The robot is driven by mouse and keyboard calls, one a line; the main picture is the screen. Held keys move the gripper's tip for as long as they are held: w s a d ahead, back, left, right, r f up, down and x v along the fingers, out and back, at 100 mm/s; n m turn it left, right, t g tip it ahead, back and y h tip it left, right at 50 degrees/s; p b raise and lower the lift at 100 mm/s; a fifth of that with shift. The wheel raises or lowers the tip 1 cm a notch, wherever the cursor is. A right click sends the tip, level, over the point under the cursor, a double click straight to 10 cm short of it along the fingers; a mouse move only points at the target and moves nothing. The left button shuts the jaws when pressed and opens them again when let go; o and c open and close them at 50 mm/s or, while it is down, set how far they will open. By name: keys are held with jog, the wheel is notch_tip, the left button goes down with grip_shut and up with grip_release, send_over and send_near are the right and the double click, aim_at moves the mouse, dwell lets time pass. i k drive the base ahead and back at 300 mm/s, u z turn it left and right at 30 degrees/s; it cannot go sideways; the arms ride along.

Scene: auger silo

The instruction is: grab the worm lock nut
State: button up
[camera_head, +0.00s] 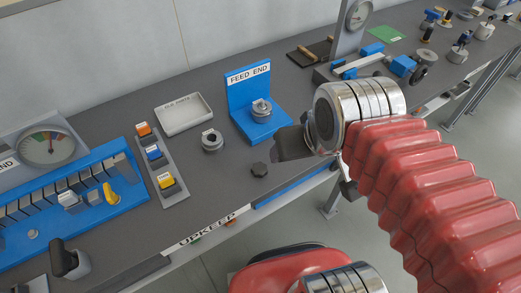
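No part carries a readable label as the worm lock nut, so I cannot tell for sure which one it is. A grey metal ring with a dark centre (212,140) stands left of the blue "FEED END" bracket (250,92). A round metal part (262,108) sits on that bracket's base.
A shallow light-grey tray (184,115) lies behind the ring. A strip with orange, blue and yellow buttons (156,160) is to the left, beside a blue panel (112,208). Blue blocks (400,66) and a gauge stand (350,25) are at the right back.

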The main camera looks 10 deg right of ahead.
aim_at(259, 169)
jog(key=u, duration=0.55)
jog(key=k, duration=1.35)
jog(key=u, duration=0.65)
jog(key=i, duration=0.65)
jog(key=z, duration=0.1)
